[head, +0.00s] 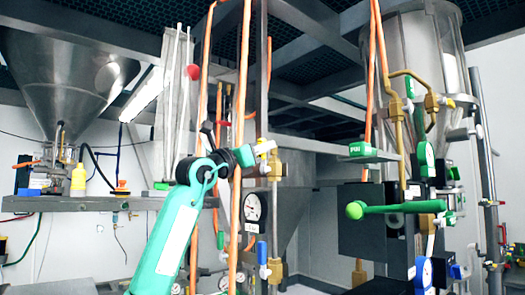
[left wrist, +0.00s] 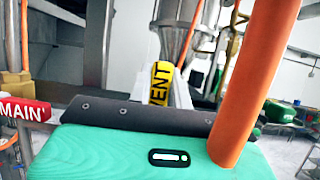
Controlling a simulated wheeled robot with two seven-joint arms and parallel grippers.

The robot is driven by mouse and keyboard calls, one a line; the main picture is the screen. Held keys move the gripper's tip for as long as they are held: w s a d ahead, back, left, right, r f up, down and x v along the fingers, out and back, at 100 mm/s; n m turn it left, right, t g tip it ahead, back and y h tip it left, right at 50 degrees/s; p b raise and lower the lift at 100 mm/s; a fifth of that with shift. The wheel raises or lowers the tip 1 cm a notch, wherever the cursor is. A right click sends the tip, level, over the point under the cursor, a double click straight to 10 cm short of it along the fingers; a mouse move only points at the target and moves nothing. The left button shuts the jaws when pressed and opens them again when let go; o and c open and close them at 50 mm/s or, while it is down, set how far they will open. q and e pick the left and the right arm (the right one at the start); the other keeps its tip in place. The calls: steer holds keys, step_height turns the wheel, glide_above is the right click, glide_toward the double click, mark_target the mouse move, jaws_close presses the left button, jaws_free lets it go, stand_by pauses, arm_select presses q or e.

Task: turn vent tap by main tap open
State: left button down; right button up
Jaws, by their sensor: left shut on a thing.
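The vent tap has a yellow handle marked VENT (left wrist: 161,82), upright in the middle of the left wrist view. In the head view a yellow handle (head: 265,147) sits at my left gripper's tip, beside brass pipe fittings. My left gripper (head: 252,153) is shut on the vent tap handle; its fingers are small and partly hidden there. The main tap's red handle marked MAIN (left wrist: 22,108) is at the left edge of the left wrist view, apart from my gripper and lying roughly sideways. I cannot tell how far either valve is turned. My right gripper is not in view.
An orange pipe (left wrist: 250,75) passes close in front of my left wrist. In the head view, orange pipes (head: 240,190) run upright beside my left gripper. A gauge (head: 253,207) is below it. A green lever (head: 400,208) and a dark box are to the right.

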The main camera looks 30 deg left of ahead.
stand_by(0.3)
arm_select(q)
steer(key=c, duration=1.3)
jaws_free()
steer(key=shift+w, duration=0.1)
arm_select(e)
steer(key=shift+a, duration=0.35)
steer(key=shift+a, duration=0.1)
arm_select(q)
steer(key=shift+s+a+f+b, duration=0.15)
steer(key=shift+s+f+b, duration=0.15)
steer(key=shift+s+b, duration=0.1)
steer(key=b+v, duration=0.5)
steer(key=v, duration=0.7)
steer(key=shift+s+a, duration=0.1)
steer(key=shift+s, duration=0.3)
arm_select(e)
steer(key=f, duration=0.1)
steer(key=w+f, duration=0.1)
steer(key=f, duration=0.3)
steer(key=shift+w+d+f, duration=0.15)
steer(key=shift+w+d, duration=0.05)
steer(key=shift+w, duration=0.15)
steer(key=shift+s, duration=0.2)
